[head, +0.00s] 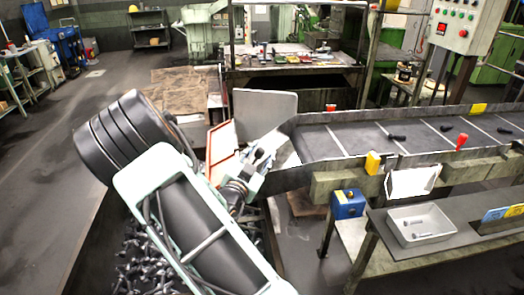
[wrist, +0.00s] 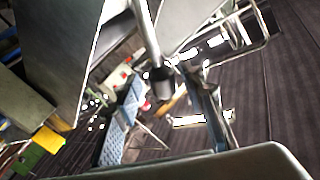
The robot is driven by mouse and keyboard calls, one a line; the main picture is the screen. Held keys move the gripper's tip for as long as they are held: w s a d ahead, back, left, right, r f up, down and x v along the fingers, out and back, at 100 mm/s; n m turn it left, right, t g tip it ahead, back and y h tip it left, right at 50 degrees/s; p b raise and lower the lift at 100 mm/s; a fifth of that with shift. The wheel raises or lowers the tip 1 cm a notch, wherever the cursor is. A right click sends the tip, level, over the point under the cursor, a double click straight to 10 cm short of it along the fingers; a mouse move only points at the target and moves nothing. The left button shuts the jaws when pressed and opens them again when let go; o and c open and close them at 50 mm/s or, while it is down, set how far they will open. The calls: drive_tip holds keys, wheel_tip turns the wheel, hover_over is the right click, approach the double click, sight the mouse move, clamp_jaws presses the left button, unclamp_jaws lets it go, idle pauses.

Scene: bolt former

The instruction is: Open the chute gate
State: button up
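The chute (head: 290,178) is at the left end of the conveyor in the head view. An upright grey plate (head: 265,115) stands behind it, and a white panel with an orange-red edge (head: 222,150) is to its left. I cannot tell which part is the gate. My gripper (head: 262,160) is at the chute's end, close in front of these plates; whether it touches them is unclear. Its fingertips are small and partly hidden. In the wrist view a grey plate (wrist: 62,55) fills the upper left, and a grey rod with a dark end (wrist: 152,50) hangs down the middle.
A blue box (head: 348,204) and white tray (head: 421,224) are below. Many bolts (head: 150,262) lie under my arm.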

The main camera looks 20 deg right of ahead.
drive_tip(key=shift+w, duration=0.1)
drive_tip(key=shift+c, duration=0.4)
clamp_jaws()
drive_tip(key=shift+d+f, duration=0.1)
drive_tip(key=shift+s+d+f+m+g+y+b, duration=0.2)
drive_tip(key=shift+d+f+m+b, duration=0.2)
drive_tip(key=shift+b, duration=0.15)
drive_tip(key=shift+s+d+f+m+g+y+b, duration=0.15)
drive_tip(key=shift+d+f+m+b, duration=0.2)
drive_tip(key=shift+b, duration=0.2)
drive_tip(key=shift+c, duration=0.3)
unclamp_jaws()
drive_tip(key=shift+r, duration=0.1)
drive_tip(key=shift+o, duration=0.7)
drive_tip(key=shift+r, duration=0.1)
